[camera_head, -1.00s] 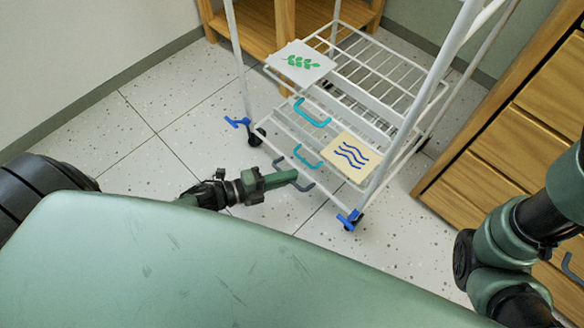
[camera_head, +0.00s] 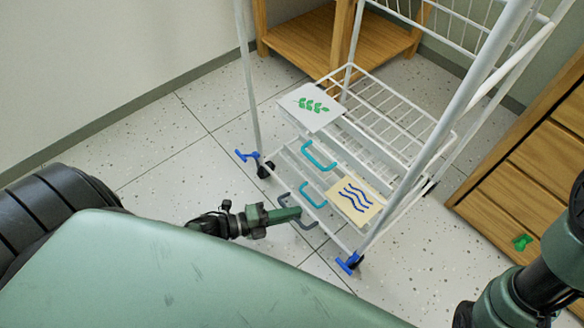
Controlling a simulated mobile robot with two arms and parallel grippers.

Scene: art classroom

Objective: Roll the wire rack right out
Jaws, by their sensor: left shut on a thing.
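The white wire rack (camera_head: 455,147) stands upright on casters in the upper middle of the head view. Two front casters carry blue levers (camera_head: 349,263) (camera_head: 246,155). Low on the rack are pull-out trays with teal handles (camera_head: 318,157) (camera_head: 313,197) and a lower grey handle (camera_head: 308,223). A white card with a green leaf (camera_head: 312,106) and a cream card with blue waves (camera_head: 354,202) hang on its front. My left gripper (camera_head: 289,214) is shut on the grey handle at the rack's lower front. My right arm shows at lower right, but its gripper is out of view.
A wooden shelf unit (camera_head: 330,52) stands behind the rack against the wall. A wooden drawer cabinet (camera_head: 520,180) with a green mark stands to the right, a little apart from the rack. Speckled floor (camera_head: 160,190) is free left of the rack. My green body fills the lower left.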

